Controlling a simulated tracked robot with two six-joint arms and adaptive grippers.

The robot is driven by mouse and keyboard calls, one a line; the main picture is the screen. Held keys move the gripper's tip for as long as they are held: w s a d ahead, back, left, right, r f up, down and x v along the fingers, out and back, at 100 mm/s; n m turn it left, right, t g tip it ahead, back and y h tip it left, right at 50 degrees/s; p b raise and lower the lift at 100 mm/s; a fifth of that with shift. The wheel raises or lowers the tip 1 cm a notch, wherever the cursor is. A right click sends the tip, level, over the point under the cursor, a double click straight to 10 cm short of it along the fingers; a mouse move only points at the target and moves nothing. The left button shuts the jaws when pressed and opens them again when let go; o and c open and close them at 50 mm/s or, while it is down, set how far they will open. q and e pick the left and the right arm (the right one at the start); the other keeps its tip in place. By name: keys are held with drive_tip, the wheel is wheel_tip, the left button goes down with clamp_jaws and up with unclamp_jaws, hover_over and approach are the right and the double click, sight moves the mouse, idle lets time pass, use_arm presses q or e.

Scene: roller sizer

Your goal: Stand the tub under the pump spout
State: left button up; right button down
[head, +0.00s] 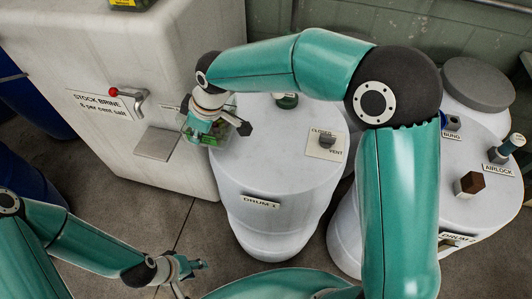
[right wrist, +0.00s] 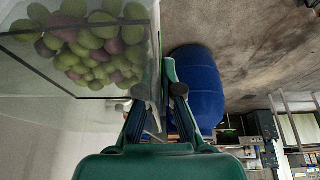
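The tub (head: 187,133) is clear-walled. In the head view it is largely hidden behind my right gripper (head: 214,130), between the brine tank and the left rim of drum 1. In the right wrist view the tub (right wrist: 85,45) fills the upper left, holding many green and purplish olives. My right gripper (right wrist: 160,95) appears shut on the tub's side wall. The spout (head: 138,98) with a red knob sticks out of the brine tank, left of the tub. A small grey shelf (head: 157,143) is below it. My left gripper (head: 187,273) is open and empty at the bottom.
The white stock brine tank (head: 190,60) stands at the back left. Drum 1 (head: 270,180), with a vent knob, is right of the tub. Drum 2 (head: 450,210) is farther right. Blue barrels (head: 25,110) stand at far left. Floor before the tank is clear.

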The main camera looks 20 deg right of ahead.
drive_tip(key=s+d+p, duration=0.1)
drive_tip(key=s+d, duration=0.2)
drive_tip(key=d, duration=0.1)
drive_tip(key=s+d+p, duration=0.1)
drive_tip(key=s+d, duration=0.2)
drive_tip(key=d, duration=0.2)
drive_tip(key=s+d, duration=0.3)
drive_tip(key=d, duration=0.1)
drive_tip(key=shift+d+r+p, duration=0.15)
drive_tip(key=shift+d+p, duration=0.15)
drive_tip(key=shift+p, duration=0.1)
wheel_tip(320, 180, down, 3)
drive_tip(key=shift+s+f+p, duration=0.1)
drive_tip(key=shift+f+p, duration=0.05)
drive_tip(key=shift+p, duration=0.15)
drive_tip(key=shift+f, duration=0.15)
drive_tip(key=c, duration=1.8)
unclamp_jaws()
drive_tip(key=shift+f, duration=0.2)
drive_tip(key=o, duration=0.5)
drive_tip(key=shift+r, duration=0.1)
drive_tip(key=shift+r, duration=0.1)
